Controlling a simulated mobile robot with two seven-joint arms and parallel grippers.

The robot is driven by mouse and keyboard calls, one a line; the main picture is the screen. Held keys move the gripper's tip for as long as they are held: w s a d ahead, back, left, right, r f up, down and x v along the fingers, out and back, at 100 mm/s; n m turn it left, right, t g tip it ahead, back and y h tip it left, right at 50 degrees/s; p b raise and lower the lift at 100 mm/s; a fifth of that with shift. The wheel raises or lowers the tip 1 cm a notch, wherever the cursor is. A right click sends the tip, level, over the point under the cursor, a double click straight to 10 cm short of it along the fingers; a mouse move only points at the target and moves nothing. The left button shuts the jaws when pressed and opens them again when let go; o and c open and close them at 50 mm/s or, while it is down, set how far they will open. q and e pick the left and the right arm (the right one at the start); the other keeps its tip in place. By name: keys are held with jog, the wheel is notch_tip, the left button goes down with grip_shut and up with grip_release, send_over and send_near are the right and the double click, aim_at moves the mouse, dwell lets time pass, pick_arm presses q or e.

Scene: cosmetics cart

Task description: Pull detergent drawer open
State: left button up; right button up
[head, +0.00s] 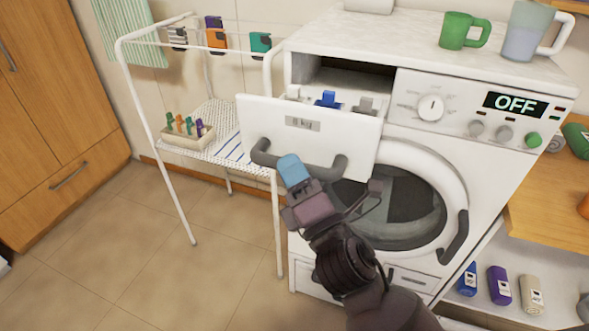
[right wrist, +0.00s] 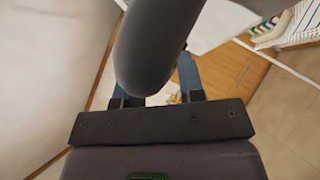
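The detergent drawer (head: 362,129) stands pulled out from the upper left of the white washing machine (head: 402,148). Its white front is clear of the machine and its inside shows, with blue and grey pieces in it. A dark grey bar handle (head: 337,169) crosses the drawer front. My right gripper (head: 292,170) is at the middle of this handle, its blue finger over the bar. My left gripper is not in view.
A white rack (head: 278,222) with a box of pegs (head: 187,136) stands close on the left. The round door with its dark handle (head: 455,238) is below right. Mugs (head: 464,31) stand on top. Tiled floor (head: 130,240) in front is clear.

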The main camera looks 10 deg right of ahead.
jog(key=shift+o, duration=1.1)
jog(key=shift+s+f, duration=0.1)
jog(key=shift+s+d+f, duration=0.1)
jog(key=shift+s+f, duration=0.05)
jog(key=shift+s, duration=0.1)
jog(key=b+v, duration=0.3)
jog(key=v, duration=0.7)
